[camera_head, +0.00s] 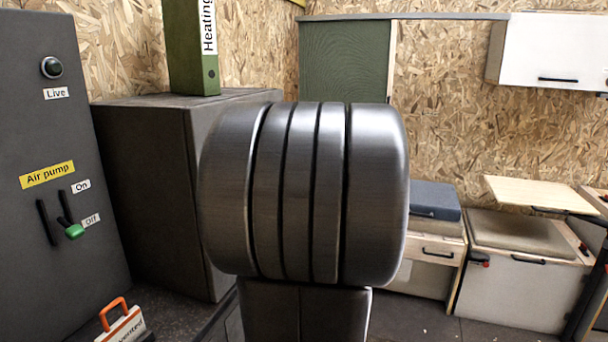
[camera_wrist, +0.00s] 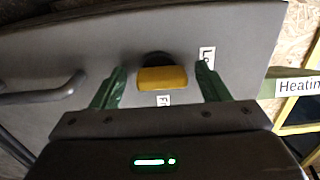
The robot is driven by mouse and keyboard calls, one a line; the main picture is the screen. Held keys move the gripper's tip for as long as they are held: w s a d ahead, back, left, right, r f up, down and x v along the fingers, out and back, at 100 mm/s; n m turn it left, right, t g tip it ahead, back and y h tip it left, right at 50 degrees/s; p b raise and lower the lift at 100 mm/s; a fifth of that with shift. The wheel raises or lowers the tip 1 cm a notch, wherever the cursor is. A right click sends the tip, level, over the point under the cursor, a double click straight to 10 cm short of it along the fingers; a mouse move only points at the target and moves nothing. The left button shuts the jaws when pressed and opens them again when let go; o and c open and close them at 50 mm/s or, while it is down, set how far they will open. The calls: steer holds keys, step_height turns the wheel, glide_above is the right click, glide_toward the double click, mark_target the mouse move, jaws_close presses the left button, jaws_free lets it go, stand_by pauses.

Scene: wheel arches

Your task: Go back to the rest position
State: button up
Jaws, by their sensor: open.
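My gripper (camera_wrist: 158,72) shows in the wrist view with its two green fingers spread wide. A yellow knob (camera_wrist: 162,79) on a dark mount sits on a grey panel (camera_wrist: 225,40), in the picture between the fingers. Clear gaps show on both sides of the knob, and nothing is held. How far the fingertips are from the panel is hard to tell. A label partly hidden by the right finger starts with "L", and another below the knob is cut off. The gripper does not show in the head view.
In the head view, a grey cabinet with an air pump lever (camera_head: 72,229) stands left, beside a dark box (camera_head: 150,180) bearing a green Heating binder (camera_head: 192,50). A large ribbed dark cylinder blocks the middle. Benches (camera_head: 520,275) stand right. A bar handle (camera_wrist: 45,92) juts from the panel.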

steer(key=shift+w+d+r+m+p, duration=0.1)
steer(key=shift+m+p, duration=3.95)
steer(key=shift+p, duration=1.2)
steer(key=shift+d+r+m+p, duration=0.1)
steer(key=shift+m+p, duration=3.95)
steer(key=shift+p, duration=1.2)
steer(key=shift+f, duration=0.1)
steer(key=shift+d, duration=0.1)
